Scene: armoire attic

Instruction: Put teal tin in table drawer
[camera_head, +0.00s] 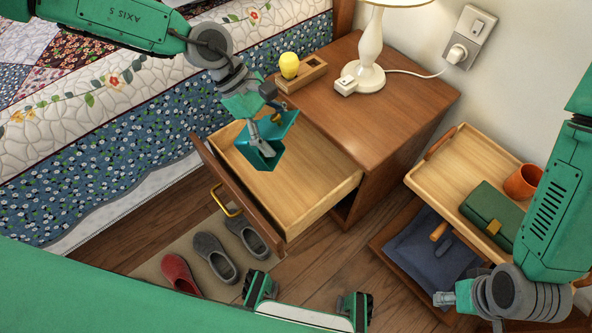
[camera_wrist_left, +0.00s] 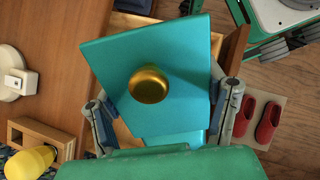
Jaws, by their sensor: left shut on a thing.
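The teal tin (camera_head: 267,160) is held over the open table drawer (camera_head: 325,190). In the left wrist view the tin (camera_wrist_left: 185,55) shows a flat teal face with a round gold knob. My left gripper (camera_head: 262,138) is shut on it, with one finger on each side in the left wrist view (camera_wrist_left: 165,110). The drawer is pulled out from the wooden table (camera_head: 400,100) and its visible floor is bare. Whether the tin touches the drawer floor is hard to tell. My right gripper (camera_head: 468,311) is at the lower right, its fingers apart and empty.
A lamp (camera_head: 370,50) and a wooden holder (camera_head: 301,75) with a yellow bulb-shaped thing (camera_head: 289,65) stand on the table. A tray (camera_head: 455,165) at right holds a green box (camera_head: 487,212) and an orange cup (camera_head: 522,182). Slippers (camera_head: 212,255) lie below the drawer; the bed is left.

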